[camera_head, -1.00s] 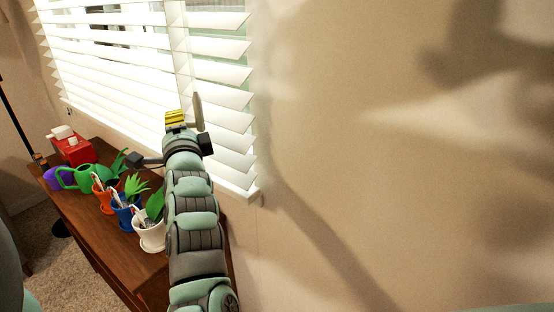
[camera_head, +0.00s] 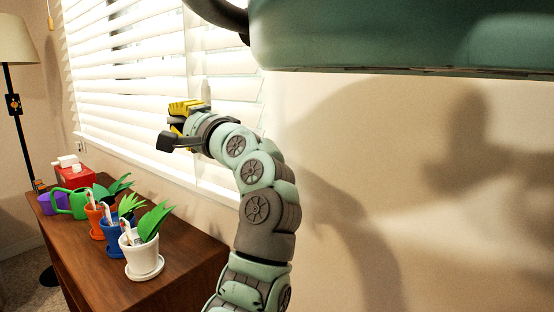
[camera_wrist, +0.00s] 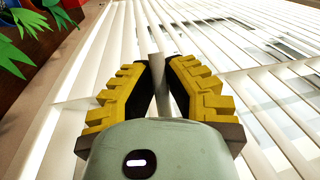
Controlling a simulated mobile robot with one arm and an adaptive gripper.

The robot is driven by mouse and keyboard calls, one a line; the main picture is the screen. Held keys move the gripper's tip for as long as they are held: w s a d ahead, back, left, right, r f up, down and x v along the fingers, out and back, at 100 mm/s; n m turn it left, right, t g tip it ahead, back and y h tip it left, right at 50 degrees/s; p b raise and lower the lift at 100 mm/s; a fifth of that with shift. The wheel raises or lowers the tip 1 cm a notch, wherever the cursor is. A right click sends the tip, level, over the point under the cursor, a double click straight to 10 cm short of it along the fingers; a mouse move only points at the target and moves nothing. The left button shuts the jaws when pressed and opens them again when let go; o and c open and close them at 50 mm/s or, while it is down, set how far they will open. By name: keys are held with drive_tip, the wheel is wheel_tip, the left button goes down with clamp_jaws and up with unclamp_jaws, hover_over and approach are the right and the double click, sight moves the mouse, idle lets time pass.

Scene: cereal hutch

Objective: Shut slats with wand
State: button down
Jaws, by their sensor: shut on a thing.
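The window blind (camera_head: 150,90) has wide white horizontal slats. In the wrist view, the slats (camera_wrist: 240,85) have gaps, with darker window showing between some of them at right. My gripper (camera_head: 186,107), with yellow ridged fingers, is in front of the blind. In the wrist view my gripper (camera_wrist: 158,75) is shut on a thin grey wand (camera_wrist: 157,64), which runs between the two fingers. The wand's lower part is hidden by the gripper, and its top end is not clear.
A wooden cabinet (camera_head: 190,272) stands below the window. On it are a white pot (camera_head: 141,257), a blue pot (camera_head: 113,240), an orange pot, a green watering can (camera_head: 74,203) and a red box (camera_head: 75,177). A floor lamp (camera_head: 17,45) stands at left. The wall at right is bare.

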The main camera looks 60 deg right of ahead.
drive_tip(key=shift+s+a+n+y+b, duration=0.1)
drive_tip(key=shift+s+n+y+b, duration=0.25)
drive_tip(key=shift+y, duration=0.5)
drive_tip(key=shift+s+n+y+b, duration=0.1)
drive_tip(key=shift+n+y+b, duration=0.15)
drive_tip(key=shift+n+y, duration=0.4)
drive_tip(key=shift+s+a+n+y+b, duration=0.15)
drive_tip(key=shift+n+y+b, duration=0.15)
drive_tip(key=shift+y, duration=1)
drive_tip(key=c, duration=1)
unclamp_jaws()
drive_tip(key=v, duration=1.2)
drive_tip(key=shift+d, duration=0.15)
drive_tip(key=shift+s+r, duration=0.1)
drive_tip(key=shift+r, duration=0.05)
